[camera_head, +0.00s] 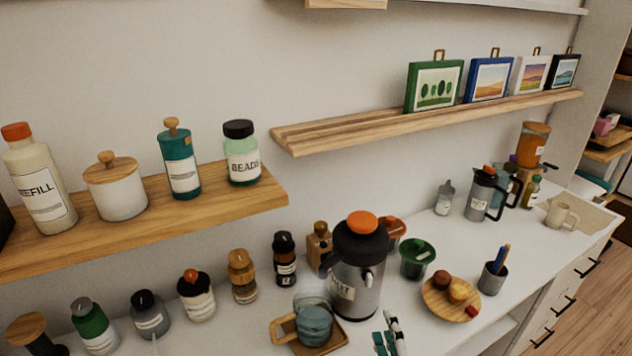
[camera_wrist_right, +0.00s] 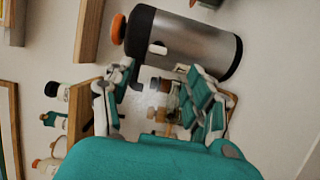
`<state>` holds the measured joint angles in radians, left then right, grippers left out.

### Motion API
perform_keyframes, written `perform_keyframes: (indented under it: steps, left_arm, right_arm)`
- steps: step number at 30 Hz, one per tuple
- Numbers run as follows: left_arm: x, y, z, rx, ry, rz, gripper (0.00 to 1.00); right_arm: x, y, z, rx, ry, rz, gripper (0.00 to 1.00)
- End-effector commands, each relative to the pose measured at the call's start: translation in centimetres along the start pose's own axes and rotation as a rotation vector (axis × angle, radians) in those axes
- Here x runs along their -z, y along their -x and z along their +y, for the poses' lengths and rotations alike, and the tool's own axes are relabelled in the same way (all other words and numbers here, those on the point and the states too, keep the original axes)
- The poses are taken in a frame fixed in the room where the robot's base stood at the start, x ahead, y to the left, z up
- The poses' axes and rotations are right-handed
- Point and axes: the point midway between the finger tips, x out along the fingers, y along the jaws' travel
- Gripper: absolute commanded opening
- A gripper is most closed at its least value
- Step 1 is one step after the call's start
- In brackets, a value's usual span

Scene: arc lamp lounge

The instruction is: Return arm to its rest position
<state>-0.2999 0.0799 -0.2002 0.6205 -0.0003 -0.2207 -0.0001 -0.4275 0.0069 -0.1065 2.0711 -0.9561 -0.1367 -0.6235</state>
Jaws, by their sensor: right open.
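My right gripper (camera_head: 388,338) shows at the bottom edge of the head view, above the counter and in front of the steel airpot. In the right wrist view the gripper (camera_wrist_right: 158,80) has its teal-and-white fingers spread apart, and I see nothing held between them. The steel airpot (camera_head: 358,275) with black top and orange cap stands just beyond; it also shows in the wrist view (camera_wrist_right: 190,42). A blue-grey glass mug (camera_head: 313,322) sits on a small wooden tray (camera_head: 332,345) left of the gripper. My left gripper is not in view.
The white counter (camera_head: 440,325) has bare room right of the gripper. A round wooden board (camera_head: 434,303), a green dripper (camera_head: 417,258) and a grey cup (camera_head: 492,278) stand nearby. A wooden shelf (camera_head: 225,205) with bottles overhangs at left; another shelf (camera_head: 340,131) carries small framed pictures.

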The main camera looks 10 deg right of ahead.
Motion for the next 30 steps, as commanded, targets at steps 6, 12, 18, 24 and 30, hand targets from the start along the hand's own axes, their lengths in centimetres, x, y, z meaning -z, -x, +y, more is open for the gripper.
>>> perform_keyframes:
  steps: [6,12,18,24,30]
  left_arm:
    - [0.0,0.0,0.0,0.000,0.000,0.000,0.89]
    - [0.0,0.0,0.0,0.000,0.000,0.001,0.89]
    - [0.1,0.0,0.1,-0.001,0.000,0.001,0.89]
    - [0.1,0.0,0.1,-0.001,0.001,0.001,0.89]
    - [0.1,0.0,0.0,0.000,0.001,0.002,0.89]
  right_arm:
    - [-4.2,1.9,-1.8,0.158,-0.317,-0.208,0.56]
    - [-6.1,7.4,-6.4,0.459,-0.773,-0.490,0.56]
    - [-4.7,12.7,-9.1,0.703,-1.007,-0.663,0.56]
    - [-2.7,17.4,-10.1,0.907,-1.134,-0.789,0.56]
    - [-1.4,20.1,-12.2,1.044,-1.178,-0.873,0.56]
